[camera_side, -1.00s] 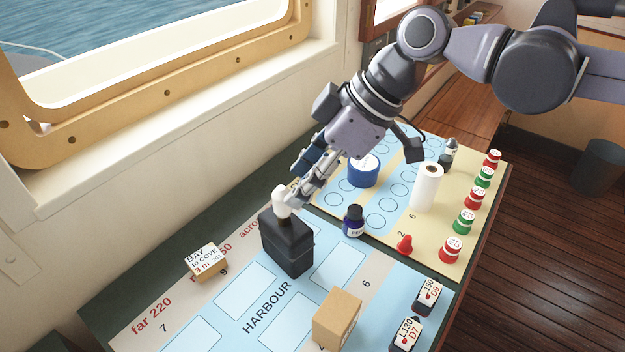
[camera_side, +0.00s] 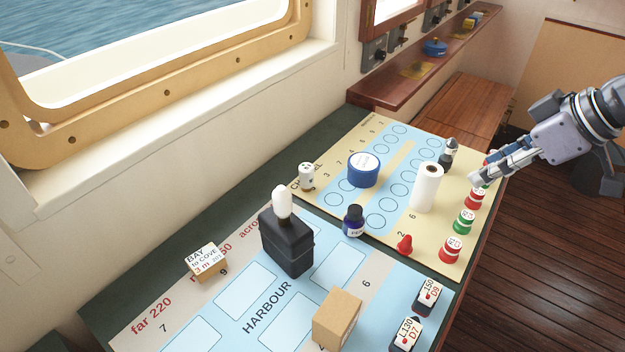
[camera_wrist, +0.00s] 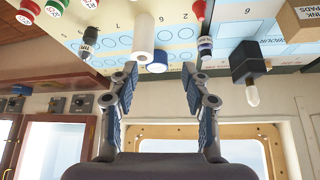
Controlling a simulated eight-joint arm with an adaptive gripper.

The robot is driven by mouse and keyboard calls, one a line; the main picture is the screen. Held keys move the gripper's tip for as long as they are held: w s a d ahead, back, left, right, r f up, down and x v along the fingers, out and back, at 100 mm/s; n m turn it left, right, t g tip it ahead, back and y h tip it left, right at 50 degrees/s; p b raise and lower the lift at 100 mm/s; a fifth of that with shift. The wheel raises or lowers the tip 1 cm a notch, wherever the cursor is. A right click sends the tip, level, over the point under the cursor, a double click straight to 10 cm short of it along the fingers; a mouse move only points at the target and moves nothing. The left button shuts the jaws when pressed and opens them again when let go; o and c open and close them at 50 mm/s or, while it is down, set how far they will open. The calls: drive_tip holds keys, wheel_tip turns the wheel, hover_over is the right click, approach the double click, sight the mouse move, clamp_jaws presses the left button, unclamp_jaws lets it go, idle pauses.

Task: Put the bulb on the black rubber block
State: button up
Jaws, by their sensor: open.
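The white bulb (camera_side: 282,201) stands upright on top of the black rubber block (camera_side: 287,243) on the blue and grey chart. In the wrist view the bulb (camera_wrist: 253,96) and the block (camera_wrist: 246,62) appear upside down at the right, with the bulb still against the block. My gripper (camera_side: 476,181) is at the right edge of the table in the side view, well away from the block. Its fingers (camera_wrist: 160,82) are spread with nothing between them in the wrist view.
A white roll (camera_side: 427,188), a blue round tin (camera_side: 363,170), a dark blue bottle (camera_side: 353,221) and a red peg (camera_side: 404,244) stand between my gripper and the block. Red and green capped pots (camera_side: 464,222) line the right edge. A cardboard box (camera_side: 337,318) is in front.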

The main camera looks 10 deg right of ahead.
drive_tip(key=s+d+f+m+t+h, duration=0.1)
drive_tip(key=s+d+f+m, duration=0.2)
drive_tip(key=d, duration=0.4)
drive_tip(key=s+d+f+m+h, duration=0.2)
drive_tip(key=s+d+f, duration=0.3)
drive_tip(key=d, duration=0.3)
drive_tip(key=shift+f+m+t, duration=0.4)
drive_tip(key=shift+f+m, duration=0.25)
drive_tip(key=shift+m, duration=0.25)
